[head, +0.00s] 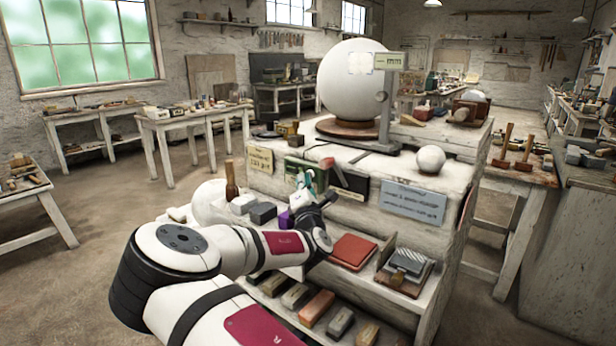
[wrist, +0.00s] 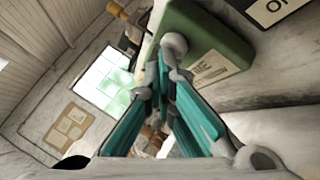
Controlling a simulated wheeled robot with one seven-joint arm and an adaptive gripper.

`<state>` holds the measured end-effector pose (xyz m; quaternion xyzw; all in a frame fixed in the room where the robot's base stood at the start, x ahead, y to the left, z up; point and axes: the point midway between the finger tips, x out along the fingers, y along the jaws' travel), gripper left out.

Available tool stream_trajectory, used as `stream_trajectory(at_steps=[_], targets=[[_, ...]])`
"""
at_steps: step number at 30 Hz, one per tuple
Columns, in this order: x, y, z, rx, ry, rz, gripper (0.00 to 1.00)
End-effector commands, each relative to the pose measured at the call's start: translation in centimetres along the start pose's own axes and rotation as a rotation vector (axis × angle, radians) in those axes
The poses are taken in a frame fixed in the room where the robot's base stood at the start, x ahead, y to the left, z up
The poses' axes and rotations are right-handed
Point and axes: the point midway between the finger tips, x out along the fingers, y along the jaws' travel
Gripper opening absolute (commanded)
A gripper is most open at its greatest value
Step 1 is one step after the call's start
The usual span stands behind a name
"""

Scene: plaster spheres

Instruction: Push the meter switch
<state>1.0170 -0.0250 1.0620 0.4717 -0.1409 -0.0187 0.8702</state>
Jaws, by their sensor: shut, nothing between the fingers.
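A green box (head: 294,168) is mounted on the front of the plaster-covered bench, just under its top edge. In the wrist view the green box (wrist: 218,42) fills the upper middle, with a pale label and a round grey knob (wrist: 174,44) at its left end, which looks like the switch. My gripper (wrist: 168,68) has its teal-sided fingers closed together and empty. The fingertips overlap the knob's lower edge in the picture; I cannot tell whether they touch it. In the head view my gripper (head: 308,178) is in front of the box and partly hides it.
A cream meter panel (head: 260,159) is left of the box. A red-tipped piece (head: 327,163) and dark plate (head: 349,181) are to the right. A large white sphere (head: 347,80) stands above. Blocks and a wooden-handled tool (head: 232,180) crowd the shelf below.

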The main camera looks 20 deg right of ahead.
Motion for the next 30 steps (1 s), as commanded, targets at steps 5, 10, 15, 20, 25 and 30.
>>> stream_trajectory(at_steps=[5, 10, 15, 20, 25, 30], targets=[[-0.3, 0.1, -0.2, 0.0, 0.001, -0.001, 0.0], [-1.3, 1.0, -1.0, 0.0, 0.004, 0.0, 0.0], [-2.4, 1.8, -1.8, 0.0, 0.004, -0.001, 0.0], [-3.4, 2.5, -2.5, 0.0, 0.004, 0.0, 0.0], [-4.1, 3.0, -3.0, 0.0, 0.002, 0.0, 0.0], [-4.2, 3.0, -3.1, 0.0, 0.002, 0.0, 0.0]])
